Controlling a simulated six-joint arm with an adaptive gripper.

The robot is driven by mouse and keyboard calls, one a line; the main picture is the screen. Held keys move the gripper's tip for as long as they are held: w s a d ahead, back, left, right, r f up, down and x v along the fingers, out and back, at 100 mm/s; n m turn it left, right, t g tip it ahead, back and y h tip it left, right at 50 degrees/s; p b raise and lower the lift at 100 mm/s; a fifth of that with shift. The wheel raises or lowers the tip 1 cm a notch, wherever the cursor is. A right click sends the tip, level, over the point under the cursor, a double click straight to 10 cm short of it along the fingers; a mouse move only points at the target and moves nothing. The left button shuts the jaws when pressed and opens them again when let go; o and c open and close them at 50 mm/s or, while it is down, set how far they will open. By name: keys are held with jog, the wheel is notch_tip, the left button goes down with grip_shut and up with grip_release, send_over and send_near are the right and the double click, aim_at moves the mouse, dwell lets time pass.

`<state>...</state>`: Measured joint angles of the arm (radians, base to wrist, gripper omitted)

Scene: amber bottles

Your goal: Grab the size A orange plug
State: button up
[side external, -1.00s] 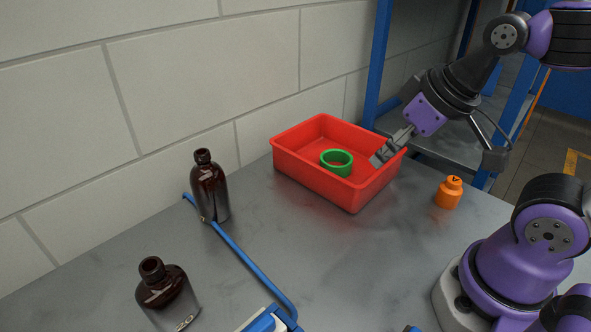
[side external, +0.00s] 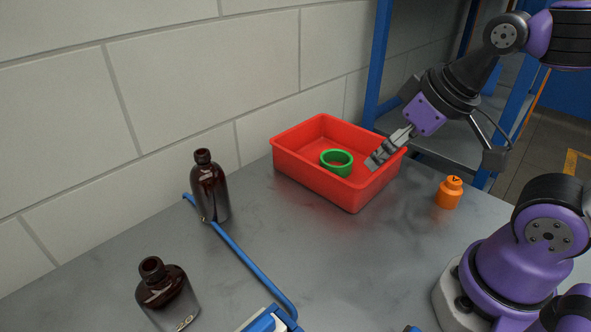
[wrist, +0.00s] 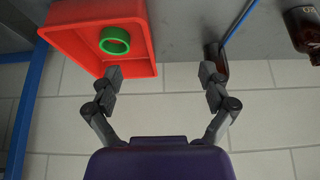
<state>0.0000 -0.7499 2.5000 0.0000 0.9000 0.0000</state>
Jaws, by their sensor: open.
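The orange plug (side external: 449,193), with a dark letter A on its top, stands upright on the grey table to the right of the red bin. It is not in the wrist view. My gripper (side external: 376,162) is over the right part of the red bin in the side view, up and to the left of the plug and well apart from it. In the wrist view my gripper (wrist: 162,75) shows two spread fingers with nothing between them.
The red bin (side external: 318,190) holds a green ring (side external: 337,163). A dark amber bottle (side external: 210,188) stands by the wall, and another (side external: 167,295) is nearer the front. A blue rod (side external: 245,262) lies between. The table around the plug is clear.

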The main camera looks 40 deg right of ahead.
jog(key=shift+d, duration=0.1)
jog(key=m+g, duration=0.7)
send_over(454, 179)
jog(key=shift+y, duration=0.3)
jog(key=f, duration=0.6)
jog(key=shift+w+d+f, duration=0.1)
jog(key=shift+w, duration=0.25)
jog(key=f, duration=0.4)
jog(key=shift+s+f, duration=0.35)
jog(key=shift+f, duration=0.05)
jog(key=shift+s+f, duration=0.1)
jog(key=shift+f, duration=2.65)
jog(key=c, duration=1.3)
